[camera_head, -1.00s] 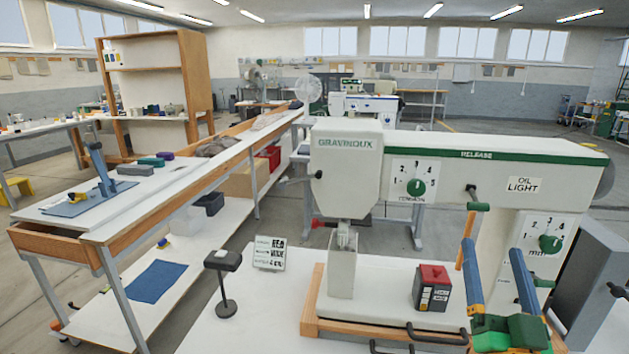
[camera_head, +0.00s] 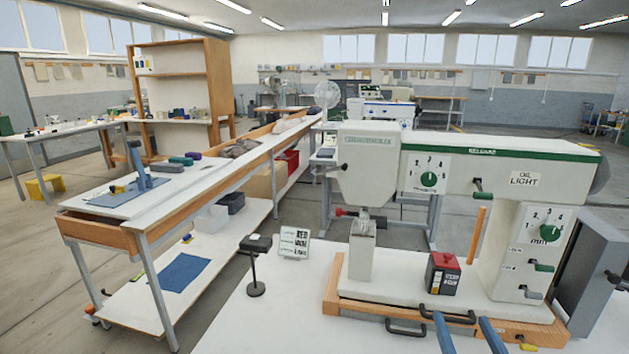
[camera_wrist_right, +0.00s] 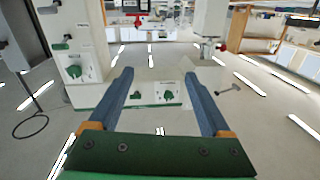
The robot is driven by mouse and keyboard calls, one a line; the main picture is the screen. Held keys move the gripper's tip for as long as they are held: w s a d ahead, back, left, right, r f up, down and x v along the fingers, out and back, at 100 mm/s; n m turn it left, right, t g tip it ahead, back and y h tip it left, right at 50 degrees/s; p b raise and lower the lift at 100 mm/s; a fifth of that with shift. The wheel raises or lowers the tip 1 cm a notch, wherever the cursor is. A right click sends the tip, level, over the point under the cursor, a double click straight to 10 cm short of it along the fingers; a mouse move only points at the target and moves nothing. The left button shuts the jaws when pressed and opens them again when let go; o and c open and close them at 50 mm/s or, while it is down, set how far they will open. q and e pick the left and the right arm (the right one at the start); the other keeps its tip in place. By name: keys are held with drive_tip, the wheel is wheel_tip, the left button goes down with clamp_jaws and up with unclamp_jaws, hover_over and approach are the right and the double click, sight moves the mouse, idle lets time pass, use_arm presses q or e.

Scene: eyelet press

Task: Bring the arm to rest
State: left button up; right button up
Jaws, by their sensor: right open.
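My right gripper (camera_head: 461,320) shows at the bottom edge of the head view, in front of the press base. Its two blue fingers are spread, with nothing between them. In the right wrist view the gripper (camera_wrist_right: 158,73) also shows open and empty, its fingers apart in front of the press, which appears upside down there. The rest of the right arm is below the head view. The eyelet press (camera_head: 370,165) is a large cream machine with a green stripe, dials and levers. My left gripper is not in view.
A red and black box (camera_head: 442,274) stands on the press base. An orange rod (camera_head: 478,235) rises behind it. A small black stand (camera_head: 256,265) and a printed sign (camera_head: 294,243) are left of the press. The white table's front left is clear. A long workbench (camera_head: 150,235) runs along the left.

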drive_tip(key=s+a+f+n+g+y, duration=0.1)
drive_tip(key=s+a+f+g, duration=0.1)
drive_tip(key=s+f+g, duration=0.35)
drive_tip(key=s+a+f+n+g+y, duration=0.1)
drive_tip(key=s+a+f+g, duration=0.15)
drive_tip(key=f, duration=0.65)
drive_tip(key=s+a+f+n+g, duration=0.25)
drive_tip(key=s+f+g, duration=0.45)
drive_tip(key=s+f, duration=0.5)
wheel_tip(320, 180, down, 12)
drive_tip(key=s, duration=0.3)
drive_tip(key=s+d+f+g, duration=0.1)
drive_tip(key=s+f, duration=1.1)
drive_tip(key=shift+s+d+g, duration=0.25)
drive_tip(key=shift+d+g, duration=0.1)
drive_tip(key=shift+g, duration=0.05)
drive_tip(key=shift+f, duration=0.1)
